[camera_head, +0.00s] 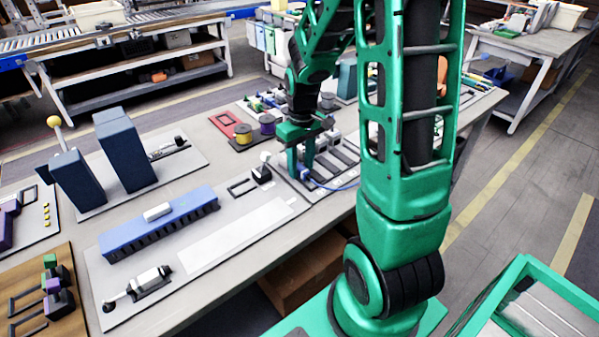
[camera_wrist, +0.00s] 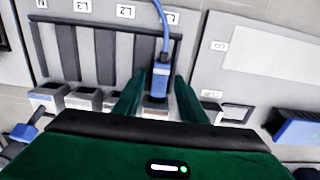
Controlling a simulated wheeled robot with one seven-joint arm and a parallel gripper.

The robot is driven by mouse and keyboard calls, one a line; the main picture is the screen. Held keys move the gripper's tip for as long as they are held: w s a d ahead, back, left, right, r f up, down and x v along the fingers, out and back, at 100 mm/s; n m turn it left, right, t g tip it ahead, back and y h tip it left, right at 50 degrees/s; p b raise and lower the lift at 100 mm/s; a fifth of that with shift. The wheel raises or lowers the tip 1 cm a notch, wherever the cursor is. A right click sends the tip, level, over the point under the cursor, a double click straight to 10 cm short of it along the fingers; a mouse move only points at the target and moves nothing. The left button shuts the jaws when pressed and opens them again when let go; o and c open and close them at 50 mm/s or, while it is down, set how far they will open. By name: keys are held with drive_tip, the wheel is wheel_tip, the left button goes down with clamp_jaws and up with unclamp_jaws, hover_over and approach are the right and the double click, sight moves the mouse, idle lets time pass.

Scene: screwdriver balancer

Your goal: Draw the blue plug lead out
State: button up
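In the wrist view the blue plug (camera_wrist: 160,78) stands at the right end of a row of dark grey slots. Its blue lead (camera_wrist: 165,35) runs up and away from it. My gripper (camera_wrist: 159,86) has its two green fingers on either side of the plug, with visible gaps between them and the plug. Whether the plug is still seated is hidden. In the head view my gripper (camera_head: 301,170) points down at the slotted panel (camera_head: 338,158), and the blue lead (camera_head: 335,187) trails to its right. The plug itself is hard to make out there.
Labels such as N and L2 mark the panel's far edge (camera_wrist: 82,6). Another blue connector (camera_wrist: 25,130) lies at the left of the wrist view, and a blue block (camera_wrist: 298,127) at the right.

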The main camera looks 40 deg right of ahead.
clamp_jaws()
drive_tip(key=shift+s, duration=1.3)
unclamp_jaws()
drive_tip(key=shift+r, duration=0.15)
drive_tip(key=shift+r, duration=3.4)
